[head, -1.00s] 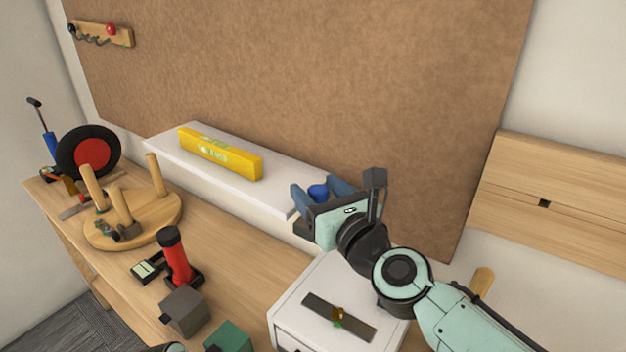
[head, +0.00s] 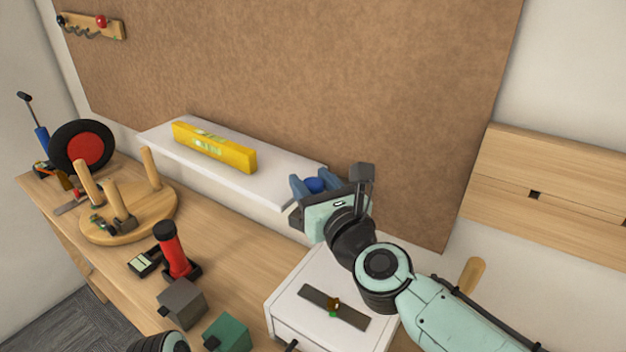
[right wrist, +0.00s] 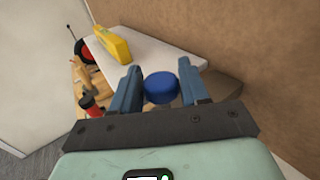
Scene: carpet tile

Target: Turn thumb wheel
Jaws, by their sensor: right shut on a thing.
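A round blue thumb wheel (head: 314,185) is at the right end of the white wall shelf, partly hidden by my right gripper. My right gripper (head: 322,188) has its two blue fingers on either side of it and is shut on it. In the right wrist view the blue wheel (right wrist: 161,87) sits between the two fingers (right wrist: 162,88); its mounting behind is hidden. My left gripper is not in view.
The white shelf (head: 270,188) bears a yellow level (head: 213,147). Below, the wooden bench (head: 235,235) holds a round stool top with legs (head: 110,222), a red-and-black tool (head: 172,250) and small blocks. A white cabinet (head: 285,305) bears a dark strip (head: 320,302). A brown board (head: 310,80) stands behind.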

